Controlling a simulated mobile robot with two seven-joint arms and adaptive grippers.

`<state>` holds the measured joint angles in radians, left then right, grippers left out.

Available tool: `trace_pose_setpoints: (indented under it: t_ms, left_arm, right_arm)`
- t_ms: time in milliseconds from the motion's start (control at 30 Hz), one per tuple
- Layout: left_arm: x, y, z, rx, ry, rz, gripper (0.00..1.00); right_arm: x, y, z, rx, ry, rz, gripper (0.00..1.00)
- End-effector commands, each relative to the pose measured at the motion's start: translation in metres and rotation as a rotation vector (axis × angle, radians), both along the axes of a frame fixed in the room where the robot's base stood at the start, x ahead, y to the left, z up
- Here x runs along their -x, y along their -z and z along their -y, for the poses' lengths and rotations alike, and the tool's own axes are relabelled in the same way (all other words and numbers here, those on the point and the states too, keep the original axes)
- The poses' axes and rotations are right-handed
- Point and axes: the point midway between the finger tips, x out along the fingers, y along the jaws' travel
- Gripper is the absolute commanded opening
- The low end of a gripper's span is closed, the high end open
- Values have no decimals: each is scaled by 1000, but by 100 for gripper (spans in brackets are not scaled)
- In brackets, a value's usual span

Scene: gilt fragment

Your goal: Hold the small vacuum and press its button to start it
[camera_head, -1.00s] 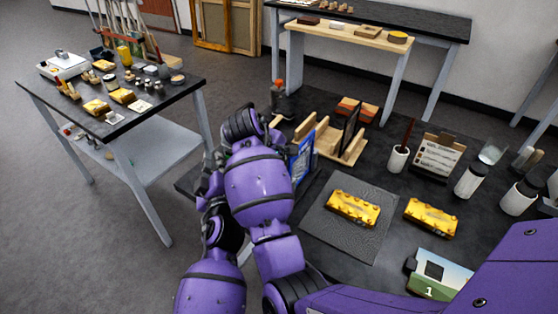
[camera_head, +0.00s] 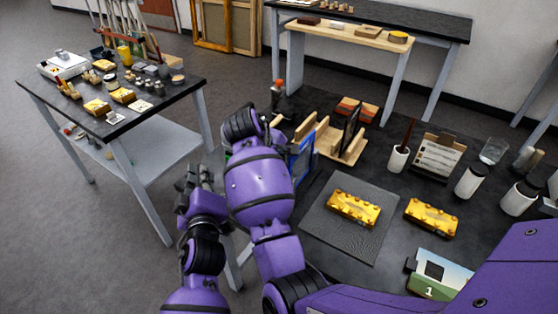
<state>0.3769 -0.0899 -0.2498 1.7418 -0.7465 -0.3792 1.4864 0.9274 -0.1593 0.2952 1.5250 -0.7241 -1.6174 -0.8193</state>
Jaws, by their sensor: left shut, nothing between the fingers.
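I cannot clearly make out the small vacuum or its button. A dark upright thing with an orange top (camera_head: 278,97) stands at the far left of the dark worktable (camera_head: 310,195); I cannot tell whether it is the vacuum. My left gripper (camera_head: 191,178) is shut and empty, left of the worktable and in front of the side table. It is apart from the orange-topped thing, and my purple arm stands between them. That arm hides part of the worktable's left end. My right gripper is not in view.
One gilt fragment (camera_head: 353,208) lies on a grey mat (camera_head: 330,240), another (camera_head: 431,217) beside it. A wooden rack (camera_head: 340,143), white containers (camera_head: 471,181) and a clipboard (camera_head: 438,155) stand behind. A cluttered side table (camera_head: 150,112) is at left, with open floor around it.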

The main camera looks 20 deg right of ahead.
Motion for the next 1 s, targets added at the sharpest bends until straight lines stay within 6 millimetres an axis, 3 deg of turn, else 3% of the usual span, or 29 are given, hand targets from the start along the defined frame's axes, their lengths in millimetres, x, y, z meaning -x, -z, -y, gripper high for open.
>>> trace_pose_setpoints:
  t_ms: [333, 367, 567, 867, 1000]
  left_arm:
    - [5, -2, -6, 0, 1, 2, 0]
    - [5, -2, -6, 0, 1, 2, 0]
    - [5, -1, -6, 0, 1, 1, 0]
    - [5, -1, -5, 0, 1, 1, 0]
    - [5, -1, -5, 1, 1, 1, 0]
  right_arm:
    - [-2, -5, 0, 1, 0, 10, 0]
    - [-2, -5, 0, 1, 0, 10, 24]
    - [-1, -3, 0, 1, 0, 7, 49]
    - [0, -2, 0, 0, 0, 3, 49]
    - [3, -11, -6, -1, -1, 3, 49]
